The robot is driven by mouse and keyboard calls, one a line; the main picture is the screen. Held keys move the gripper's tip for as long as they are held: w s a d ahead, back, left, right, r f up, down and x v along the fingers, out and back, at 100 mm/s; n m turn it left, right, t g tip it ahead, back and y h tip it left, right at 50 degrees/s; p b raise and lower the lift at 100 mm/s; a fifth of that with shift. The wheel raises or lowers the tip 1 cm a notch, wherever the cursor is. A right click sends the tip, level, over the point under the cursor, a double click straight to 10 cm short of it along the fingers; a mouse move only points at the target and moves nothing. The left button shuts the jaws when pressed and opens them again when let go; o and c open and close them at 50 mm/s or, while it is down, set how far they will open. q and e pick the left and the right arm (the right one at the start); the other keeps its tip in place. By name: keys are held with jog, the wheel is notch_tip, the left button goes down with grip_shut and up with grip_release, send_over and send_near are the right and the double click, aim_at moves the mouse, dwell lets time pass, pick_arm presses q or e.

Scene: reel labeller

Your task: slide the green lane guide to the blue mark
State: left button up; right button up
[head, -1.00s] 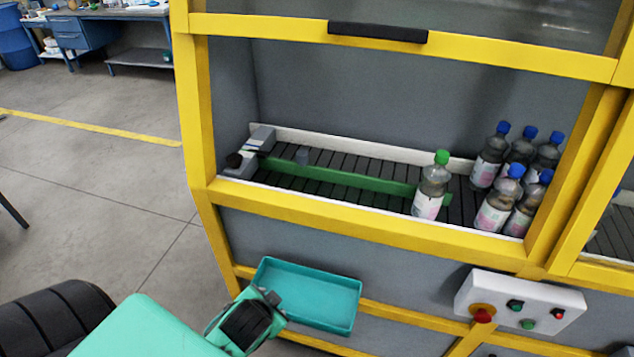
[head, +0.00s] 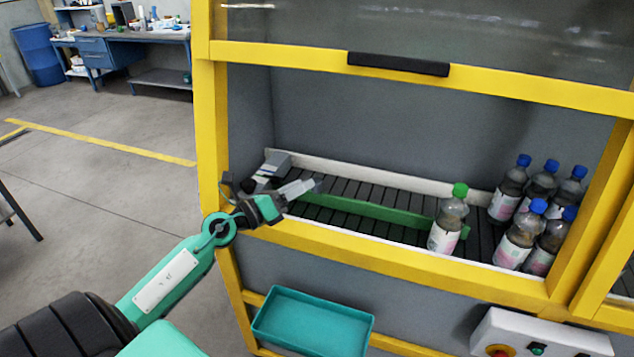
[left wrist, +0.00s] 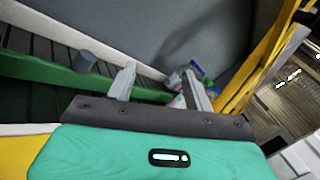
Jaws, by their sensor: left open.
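The green lane guide (head: 385,209) is a long bar lying along the dark slatted conveyor inside the yellow-framed opening. In the left wrist view the guide (left wrist: 40,69) runs from the left edge to behind my fingers, with a grey knob (left wrist: 83,62) standing at it. My left gripper (head: 308,186) reaches over the front rail at the left end of the opening, hiding part of the guide's left end. In the left wrist view its fingers (left wrist: 158,84) are apart and empty, to the right of the knob. I cannot make out a blue mark. My right gripper is not in view.
A green-capped bottle (head: 449,222) stands by the guide's right end. Several blue-capped bottles (head: 520,238) stand farther right. The yellow front rail (head: 400,264) crosses below the opening. A teal tray (head: 312,322) and a button box (head: 540,334) are below.

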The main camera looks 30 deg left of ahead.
aim_at(317, 180)
pick_arm(q)
jog(key=w+a+f+m+g+y, duration=0.2)
jog(key=a+f+m+g, duration=0.2)
jog(key=a+m+g, duration=0.3)
jog(key=shift+t, duration=0.8)
jog(key=p+x, duration=0.1)
jog(key=x, duration=0.3)
jog(key=p+x, duration=0.1)
jog(key=x, duration=0.3)
jog(key=a+p+x, duration=0.1)
jog(key=p+x, duration=0.1)
jog(key=x, duration=0.1)
jog(key=shift+w+f, duration=0.1)
jog(key=shift+w, duration=0.55)
jog(key=shift+w+d+f, duration=0.3)
jog(key=shift+w+f, duration=0.05)
jog(key=shift+w, duration=0.25)
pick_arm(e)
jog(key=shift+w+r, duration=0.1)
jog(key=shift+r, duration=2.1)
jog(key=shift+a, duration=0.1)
